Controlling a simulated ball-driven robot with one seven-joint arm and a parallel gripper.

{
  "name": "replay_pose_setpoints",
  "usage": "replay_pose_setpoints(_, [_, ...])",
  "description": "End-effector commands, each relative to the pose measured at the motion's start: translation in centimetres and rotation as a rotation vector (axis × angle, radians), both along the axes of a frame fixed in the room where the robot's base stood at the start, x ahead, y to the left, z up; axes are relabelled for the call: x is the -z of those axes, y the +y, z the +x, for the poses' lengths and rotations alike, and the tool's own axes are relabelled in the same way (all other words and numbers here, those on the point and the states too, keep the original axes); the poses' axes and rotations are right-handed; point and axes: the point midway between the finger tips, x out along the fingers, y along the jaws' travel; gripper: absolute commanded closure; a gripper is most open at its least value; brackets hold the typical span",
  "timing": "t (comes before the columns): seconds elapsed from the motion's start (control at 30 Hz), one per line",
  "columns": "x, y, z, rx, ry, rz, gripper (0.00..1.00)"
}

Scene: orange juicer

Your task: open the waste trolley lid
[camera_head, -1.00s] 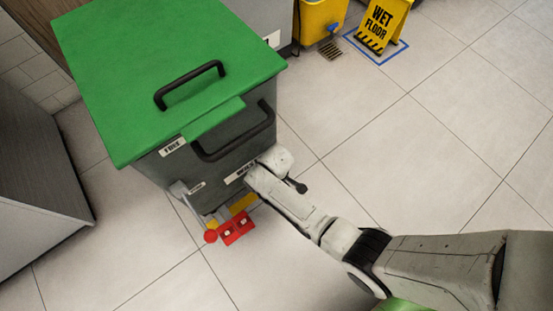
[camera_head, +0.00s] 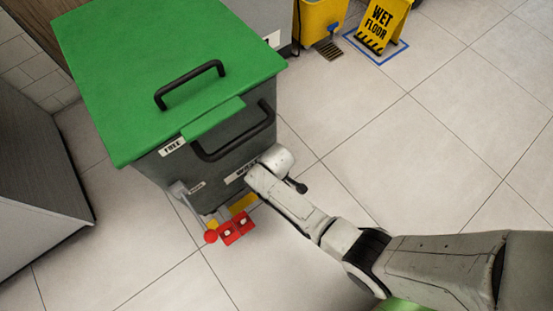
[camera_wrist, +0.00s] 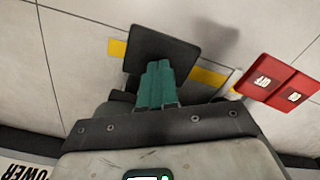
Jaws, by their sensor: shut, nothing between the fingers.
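The waste trolley (camera_head: 225,158) is a dark grey bin with its green lid (camera_head: 130,60) lying shut on top. A black handle (camera_head: 190,83) is on the lid, and another black bar (camera_head: 235,142) is on the front wall. My gripper (camera_wrist: 157,66) shows teal fingers that are shut and empty. In the wrist view the fingertips overlap a black pedal-like plate (camera_wrist: 165,48) low by the floor; I cannot tell if they touch it.
Two red pedals (camera_head: 236,227) sit low at the trolley's front and show in the wrist view (camera_wrist: 277,83). A red-knobbed lever (camera_head: 210,236) is beside them. A grey cabinet (camera_head: 35,170) stands left. A wet-floor sign (camera_head: 382,25) stands behind right. Floor at right is clear.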

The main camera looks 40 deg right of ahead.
Motion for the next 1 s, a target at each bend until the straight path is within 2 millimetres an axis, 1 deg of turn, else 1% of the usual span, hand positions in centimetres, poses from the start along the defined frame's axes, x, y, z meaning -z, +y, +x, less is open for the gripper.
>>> replay_pose_setpoints(1.0, [3.8, 0.0, 0.1, 0.000, -0.003, 0.002, 1.00])
